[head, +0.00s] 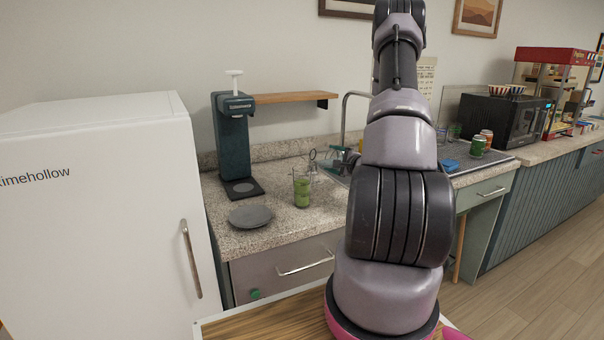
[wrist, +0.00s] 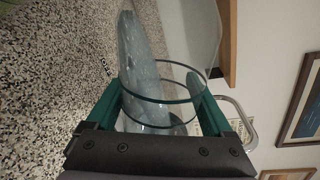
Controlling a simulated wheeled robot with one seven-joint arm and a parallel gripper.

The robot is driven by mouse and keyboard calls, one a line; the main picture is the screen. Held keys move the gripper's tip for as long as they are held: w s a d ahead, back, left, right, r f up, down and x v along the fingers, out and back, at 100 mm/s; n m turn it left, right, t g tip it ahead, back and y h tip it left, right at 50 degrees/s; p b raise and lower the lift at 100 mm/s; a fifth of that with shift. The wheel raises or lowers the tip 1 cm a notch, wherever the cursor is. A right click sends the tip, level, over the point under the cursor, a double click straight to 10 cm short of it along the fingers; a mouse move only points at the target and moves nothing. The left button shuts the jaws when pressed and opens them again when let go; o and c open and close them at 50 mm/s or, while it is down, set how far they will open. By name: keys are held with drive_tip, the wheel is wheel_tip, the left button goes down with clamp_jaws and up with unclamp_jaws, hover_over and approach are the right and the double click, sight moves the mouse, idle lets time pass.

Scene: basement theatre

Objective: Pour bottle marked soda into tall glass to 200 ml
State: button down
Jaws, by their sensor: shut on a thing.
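A clear glass (head: 302,192) holding green liquid stands upright on the granite counter, left of my arm in the head view. My gripper (head: 337,164) is past the glass, partly hidden by my arm. In the wrist view its green fingers (wrist: 160,108) are shut on a clear round vessel (wrist: 190,80). The wrist picture is turned on its side, with the counter at left and the wall at right. I cannot read any soda label or fill mark, and cannot tell whether the held vessel is the soda bottle. No liquid stream is visible.
A grey plate (head: 250,216) lies in front of the teal drink machine (head: 235,145). A wooden shelf (head: 290,97) is on the wall. A faucet (head: 346,120) stands behind my gripper. Cans (head: 478,146) and a microwave (head: 505,115) are at right; a white fridge (head: 100,220) is at left.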

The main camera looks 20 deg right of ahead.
sight(325, 163)
drive_tip(key=shift+a+f+m, duration=0.25)
drive_tip(key=shift+f+m, duration=0.35)
drive_tip(key=shift+f, duration=0.15)
drive_tip(key=m, duration=0.2)
drive_tip(key=a+m, duration=0.1)
drive_tip(key=m, duration=0.1)
drive_tip(key=a+m+y+b, duration=0.1)
drive_tip(key=m, duration=0.1)
drive_tip(key=shift+a+f+t, duration=0.1)
drive_tip(key=shift+a+t, duration=0.05)
drive_tip(key=shift+t, duration=0.15)
drive_tip(key=shift+a+m+y, duration=0.1)
drive_tip(key=shift+m+y, duration=0.2)
drive_tip(key=shift+m, duration=0.8)
drive_tip(key=m, duration=0.3)
drive_tip(key=shift+a+t+b, duration=0.3)
drive_tip(key=shift+b, duration=0.1)
drive_tip(key=shift+m, duration=0.3)
